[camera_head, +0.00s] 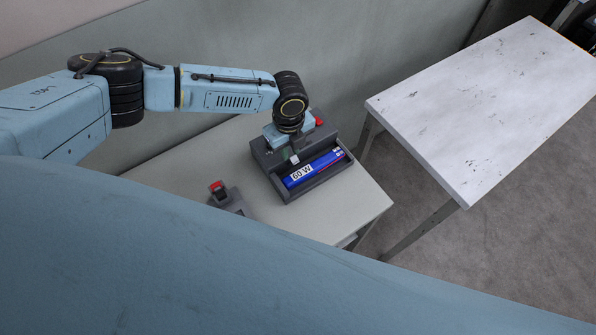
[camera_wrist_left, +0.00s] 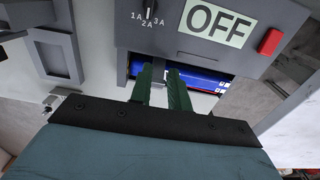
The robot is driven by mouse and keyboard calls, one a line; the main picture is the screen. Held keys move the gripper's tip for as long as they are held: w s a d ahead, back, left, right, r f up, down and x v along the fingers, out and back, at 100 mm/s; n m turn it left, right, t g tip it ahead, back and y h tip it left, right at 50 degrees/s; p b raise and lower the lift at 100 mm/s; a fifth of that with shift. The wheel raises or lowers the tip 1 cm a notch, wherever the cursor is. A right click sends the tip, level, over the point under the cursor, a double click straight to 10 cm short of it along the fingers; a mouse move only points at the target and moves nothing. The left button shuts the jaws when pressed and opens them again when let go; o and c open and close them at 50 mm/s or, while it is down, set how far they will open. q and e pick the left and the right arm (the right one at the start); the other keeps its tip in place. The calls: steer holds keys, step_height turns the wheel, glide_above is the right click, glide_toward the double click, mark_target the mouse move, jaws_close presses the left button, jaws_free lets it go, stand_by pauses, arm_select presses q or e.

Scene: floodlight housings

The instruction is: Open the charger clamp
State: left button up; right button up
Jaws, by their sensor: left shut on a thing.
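The charger (camera_head: 270,165) is a dark grey box on the light table. A blue battery (camera_head: 318,168) with a white wattage label lies in its tray. In the left wrist view the charger's panel (camera_wrist_left: 185,30) shows an "OFF" display, a red button and a 1A/2A/3A selector. The battery (camera_wrist_left: 205,78) shows in the slot below the panel. My left gripper (camera_head: 294,157) reaches down over the charger beside the battery. Its two green fingers (camera_wrist_left: 163,75) are shut on a small part at the slot, which I take as the charger clamp; the fingers mostly hide it.
A smaller grey device with a red button (camera_head: 216,187) stands on the table (camera_head: 185,180), left of the charger, partly hidden by my own blue body. A whitish table (camera_head: 490,100) stands empty to the right across a gap. A grey wall (camera_head: 330,55) is behind.

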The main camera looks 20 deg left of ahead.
arm_select(q)
steer(key=shift+w+a, duration=0.2)
steer(key=shift+a, duration=0.25)
jaws_close()
steer(key=shift+w+a, duration=0.3)
steer(key=shift+c, duration=0.9)
jaws_free()
steer(key=o, duration=0.5)
steer(key=shift+o, duration=0.2)
